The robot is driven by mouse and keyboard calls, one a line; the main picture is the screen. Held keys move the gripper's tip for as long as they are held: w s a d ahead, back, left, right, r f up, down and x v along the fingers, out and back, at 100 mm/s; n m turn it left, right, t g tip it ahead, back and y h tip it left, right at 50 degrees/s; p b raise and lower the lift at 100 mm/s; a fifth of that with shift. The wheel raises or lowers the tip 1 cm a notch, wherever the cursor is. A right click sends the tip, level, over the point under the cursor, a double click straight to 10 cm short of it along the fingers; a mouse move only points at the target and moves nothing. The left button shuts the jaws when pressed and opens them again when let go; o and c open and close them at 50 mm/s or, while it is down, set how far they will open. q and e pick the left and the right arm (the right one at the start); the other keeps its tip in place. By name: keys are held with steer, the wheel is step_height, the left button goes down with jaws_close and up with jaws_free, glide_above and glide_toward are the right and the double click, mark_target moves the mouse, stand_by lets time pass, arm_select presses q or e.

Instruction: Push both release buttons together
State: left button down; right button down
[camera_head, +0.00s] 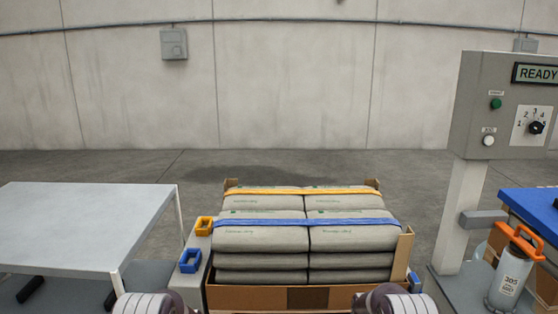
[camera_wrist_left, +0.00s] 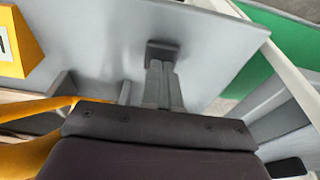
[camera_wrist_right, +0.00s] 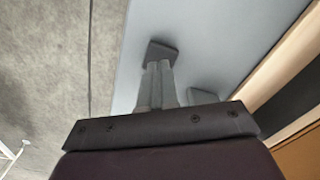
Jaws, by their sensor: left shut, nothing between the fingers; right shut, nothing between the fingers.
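In the head view only parts of my arms show at the bottom edge; the fingers are hidden.
Stacked grey sacks (camera_head: 262,235) with yellow and blue straps fill a cardboard box (camera_head: 250,298). A grey table (camera_head: 80,220) stands left. Blue (camera_head: 190,261) and yellow (camera_head: 204,226) holders sit between them. A control panel (camera_head: 478,75) reading READY and an orange-handled canister (camera_head: 512,270) stand right.

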steer(key=shift+f, duration=0.85)
stand_by(0.5)
steer(key=shift+r, duration=0.1)
steer(key=shift+r, duration=0.25)
